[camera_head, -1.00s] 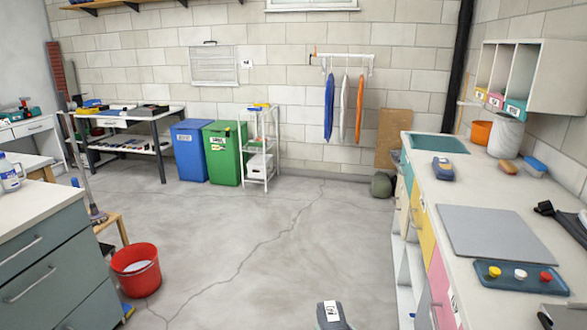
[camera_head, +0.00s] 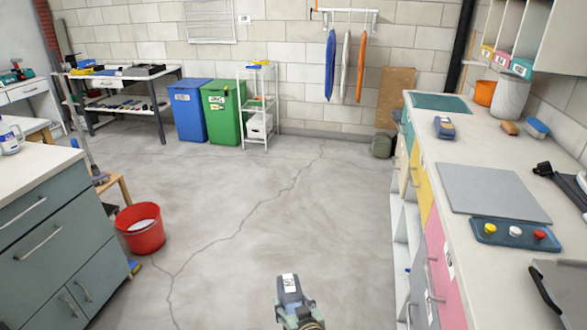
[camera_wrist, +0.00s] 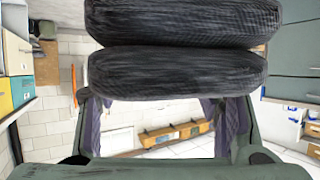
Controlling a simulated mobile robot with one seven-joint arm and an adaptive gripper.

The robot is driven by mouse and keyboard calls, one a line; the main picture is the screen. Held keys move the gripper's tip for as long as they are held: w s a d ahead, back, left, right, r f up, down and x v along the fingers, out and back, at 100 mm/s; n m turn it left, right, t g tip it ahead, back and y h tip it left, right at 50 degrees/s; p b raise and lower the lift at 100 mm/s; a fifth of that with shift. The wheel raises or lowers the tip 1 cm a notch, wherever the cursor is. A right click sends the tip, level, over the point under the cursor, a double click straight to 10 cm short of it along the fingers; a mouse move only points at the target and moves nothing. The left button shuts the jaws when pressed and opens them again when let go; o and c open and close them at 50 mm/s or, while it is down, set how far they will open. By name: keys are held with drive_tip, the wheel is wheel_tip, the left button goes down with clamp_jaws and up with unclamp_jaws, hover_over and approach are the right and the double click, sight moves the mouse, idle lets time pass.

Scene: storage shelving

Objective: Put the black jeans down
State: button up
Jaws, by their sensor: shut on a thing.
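The black jeans (camera_wrist: 180,75) are a folded, dark charcoal bundle with two thick rounded layers, across the top of the wrist view. My gripper (camera_wrist: 165,98) has its grey-green fingers on both sides and is shut on the jeans. In the head view my gripper (camera_head: 297,312) is at the bottom, over the floor, left of the long counter (camera_head: 445,185). A dark slate piece with a white label shows at its front; I cannot tell whether this is the jeans.
The counter carries a grey board (camera_head: 492,192), a tray with coloured knobs (camera_head: 515,233) and a small labelled blue item (camera_head: 444,127). A red bucket (camera_head: 141,230) stands beside the left drawer cabinet (camera_head: 50,240). Blue (camera_head: 189,110) and green (camera_head: 222,115) bins stand behind. The middle floor is clear.

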drive_tip(key=shift+w+d+r, duration=0.1)
drive_tip(key=shift+d+r, duration=0.05)
drive_tip(key=shift+r, duration=0.05)
wheel_tip(320, 180, down, 7)
drive_tip(key=b, duration=0.7)
drive_tip(key=shift+c, duration=0.2)
wheel_tip(320, 180, down, 12)
drive_tip(key=w+m+h, duration=0.2)
drive_tip(key=m+h, duration=0.1)
drive_tip(key=shift+w+r+t+h, duration=0.15)
drive_tip(key=shift+r+t+h, duration=0.15)
drive_tip(key=shift+h, duration=0.1)
drive_tip(key=shift+a, duration=0.25)
